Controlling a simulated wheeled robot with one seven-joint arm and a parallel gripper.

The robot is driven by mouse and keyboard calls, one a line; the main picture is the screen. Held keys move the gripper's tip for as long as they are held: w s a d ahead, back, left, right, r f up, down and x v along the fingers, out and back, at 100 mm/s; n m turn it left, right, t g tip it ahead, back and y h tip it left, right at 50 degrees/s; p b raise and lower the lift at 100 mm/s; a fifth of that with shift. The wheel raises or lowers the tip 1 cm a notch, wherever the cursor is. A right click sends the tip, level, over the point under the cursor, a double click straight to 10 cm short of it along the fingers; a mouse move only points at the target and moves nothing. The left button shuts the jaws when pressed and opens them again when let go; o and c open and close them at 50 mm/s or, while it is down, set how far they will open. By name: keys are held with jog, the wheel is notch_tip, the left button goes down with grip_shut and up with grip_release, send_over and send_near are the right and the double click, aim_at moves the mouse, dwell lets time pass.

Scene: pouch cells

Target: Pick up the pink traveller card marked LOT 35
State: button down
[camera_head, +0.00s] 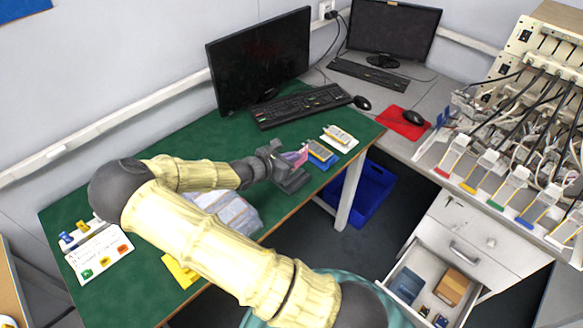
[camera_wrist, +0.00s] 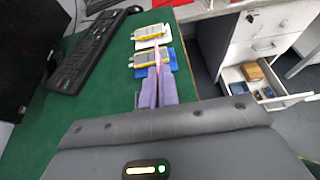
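The pink card (camera_head: 301,153) shows in the head view at my gripper's tip; its lettering is too small to read. In the wrist view the pink card (camera_wrist: 157,57) stands edge-on between the two lavender fingers of my gripper (camera_wrist: 158,84). The fingers are close together with the card between them, and it points forward past their tips. My gripper (camera_head: 293,160) is low over the green table, just left of a blue holder (camera_head: 322,161) bearing a yellow-edged pouch cell. Whether the card's lower edge touches anything is hidden.
A white holder (camera_head: 347,146) with another cell lies behind the blue one. A keyboard (camera_head: 300,105) and monitor (camera_head: 259,62) stand at the back. A clear plastic bag or tray (camera_head: 232,212) lies near the front edge. A blue bin (camera_head: 372,195) stands below, right of the table.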

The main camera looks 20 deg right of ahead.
jog(key=shift+r, duration=0.9)
